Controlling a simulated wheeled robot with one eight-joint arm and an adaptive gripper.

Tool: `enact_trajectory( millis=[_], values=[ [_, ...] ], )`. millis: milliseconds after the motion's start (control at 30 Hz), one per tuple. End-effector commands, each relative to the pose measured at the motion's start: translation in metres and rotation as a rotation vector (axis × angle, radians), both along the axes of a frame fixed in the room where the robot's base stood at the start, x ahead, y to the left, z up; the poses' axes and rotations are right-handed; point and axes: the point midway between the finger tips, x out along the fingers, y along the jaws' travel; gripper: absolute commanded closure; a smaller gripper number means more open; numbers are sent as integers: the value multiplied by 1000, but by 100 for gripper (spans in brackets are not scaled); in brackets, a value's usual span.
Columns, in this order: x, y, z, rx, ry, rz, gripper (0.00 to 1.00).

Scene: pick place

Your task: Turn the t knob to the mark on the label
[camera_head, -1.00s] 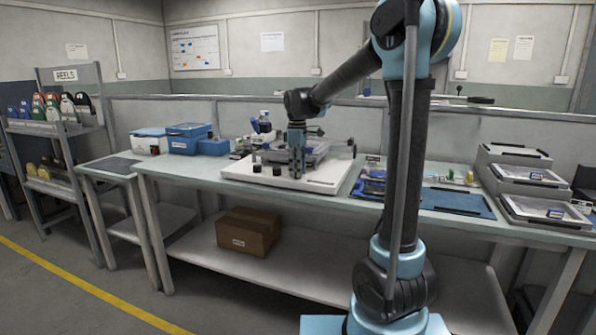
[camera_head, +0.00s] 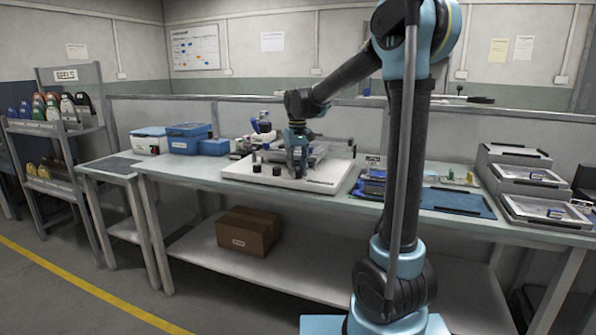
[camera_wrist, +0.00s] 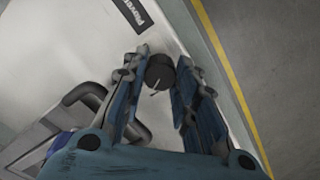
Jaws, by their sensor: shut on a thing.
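The black round knob (camera_wrist: 159,72) with a pale pointer line shows in the wrist view, between my two blue finger pads. My gripper (camera_wrist: 158,78) is shut on it, with one finger on each side. The pointer line slants towards the lower left of that picture. A black label with white lettering (camera_wrist: 133,12) is on the white panel (camera_wrist: 85,70) beyond the left finger; no mark can be made out on it. In the head view my gripper (camera_head: 297,170) points down over the white panel (camera_head: 235,172), and the held knob is hidden there.
Other black knobs (camera_head: 276,171) stand on the panel left of my gripper. A dark bent handle (camera_wrist: 82,94) lies near the left finger. Blue boxes (camera_head: 187,140) stand left on the bench, and a blue mat (camera_head: 455,201) with grey trays (camera_head: 530,178) is at the right.

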Motion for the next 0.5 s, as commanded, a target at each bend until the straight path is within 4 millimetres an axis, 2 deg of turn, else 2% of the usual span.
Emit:
enact_trajectory(
  millis=[200,500],
  values=[
    [2,0,1,0,-3,-189,97],
    [2,0,1,0,-4,-381,97]
  ],
)
